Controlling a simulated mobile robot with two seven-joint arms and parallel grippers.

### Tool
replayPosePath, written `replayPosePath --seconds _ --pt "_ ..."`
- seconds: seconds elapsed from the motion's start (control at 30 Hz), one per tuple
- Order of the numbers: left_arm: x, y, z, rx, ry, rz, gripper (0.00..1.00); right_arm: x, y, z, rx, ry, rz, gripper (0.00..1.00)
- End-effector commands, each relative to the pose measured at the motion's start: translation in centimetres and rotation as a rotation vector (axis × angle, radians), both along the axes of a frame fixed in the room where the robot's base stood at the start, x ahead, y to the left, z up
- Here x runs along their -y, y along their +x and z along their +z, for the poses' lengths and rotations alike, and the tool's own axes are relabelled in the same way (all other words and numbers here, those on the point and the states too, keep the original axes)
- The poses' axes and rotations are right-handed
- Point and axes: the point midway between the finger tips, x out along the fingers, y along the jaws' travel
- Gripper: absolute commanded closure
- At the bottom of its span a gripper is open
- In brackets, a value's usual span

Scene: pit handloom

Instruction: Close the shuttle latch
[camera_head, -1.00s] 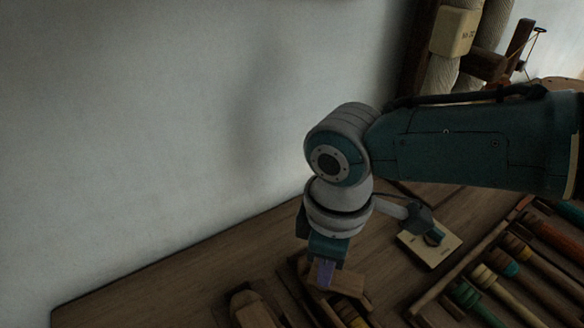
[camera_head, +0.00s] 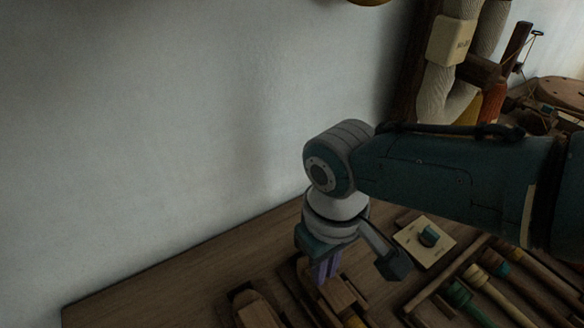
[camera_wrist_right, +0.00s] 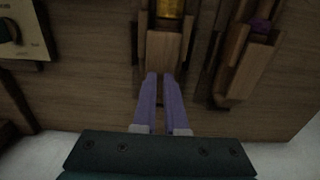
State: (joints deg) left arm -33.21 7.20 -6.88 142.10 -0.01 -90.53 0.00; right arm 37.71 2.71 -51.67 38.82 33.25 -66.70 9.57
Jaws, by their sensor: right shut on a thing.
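A wooden shuttle with a yellow bobbin lies on the table below my right gripper (camera_head: 326,274). My left gripper is out of view.
A second wooden shuttle (camera_head: 256,308) lies beside the first; its purple bobbin (camera_wrist_right: 261,26) shows in the right wrist view. A pale plate with a teal knob (camera_head: 428,237) and a rack of coloured bobbins (camera_head: 482,282) are to the right. The left tabletop (camera_head: 160,285) is clear.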

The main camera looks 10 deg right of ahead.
Motion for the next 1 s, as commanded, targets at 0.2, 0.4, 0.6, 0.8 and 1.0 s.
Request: replayPosePath --seconds 0.2,0.4,0.6,0.8,1.0 --pt "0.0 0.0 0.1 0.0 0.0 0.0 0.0 0.0 0.0 0.0 0.001 0.0 -0.018 1.0" --pt "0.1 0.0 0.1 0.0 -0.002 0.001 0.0 0.0 0.0 0.0 0.002 0.002 -0.019 1.0" --pt "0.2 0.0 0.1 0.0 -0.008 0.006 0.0 0.0 0.0 0.0 0.002 0.002 -0.018 0.8" --pt "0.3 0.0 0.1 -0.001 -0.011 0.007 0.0 0.0 0.0 0.0 0.001 0.0 -0.017 0.77" --pt "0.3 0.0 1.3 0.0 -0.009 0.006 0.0 0.0 0.0 1.5 0.002 0.002 -0.017 0.77"
